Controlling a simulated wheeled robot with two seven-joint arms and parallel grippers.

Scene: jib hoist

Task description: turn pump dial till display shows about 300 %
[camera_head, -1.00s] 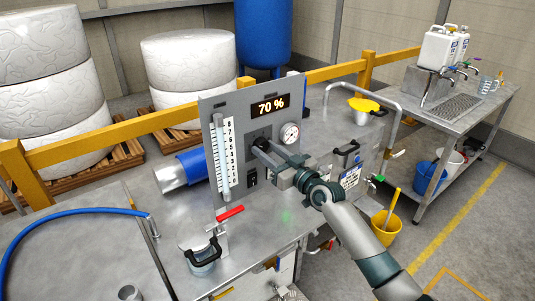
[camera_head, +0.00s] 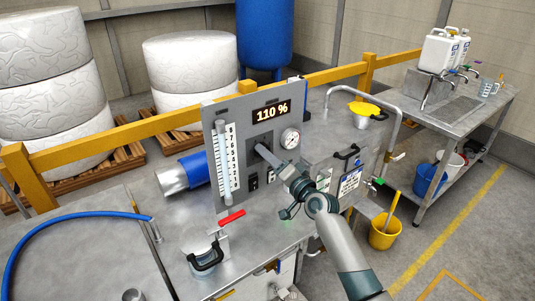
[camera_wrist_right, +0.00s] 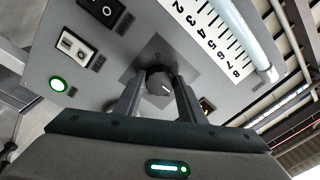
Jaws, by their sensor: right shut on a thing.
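The grey pump panel (camera_head: 212,118) stands upright on the steel bench, and its display (camera_head: 271,111) reads 110 %. The pump dial (camera_wrist_right: 159,82) is a dark round knob with a white mark, on a dark square plate in the right wrist view. My right gripper (camera_wrist_right: 160,88) is shut on the dial, with one finger on each side of it. My left gripper is not in view.
A pressure gauge (camera_head: 290,138) sits right of the dial and a scale tube (camera_head: 224,162) left of it. A yellow funnel (camera_head: 363,107) and a bent pipe are on the right.

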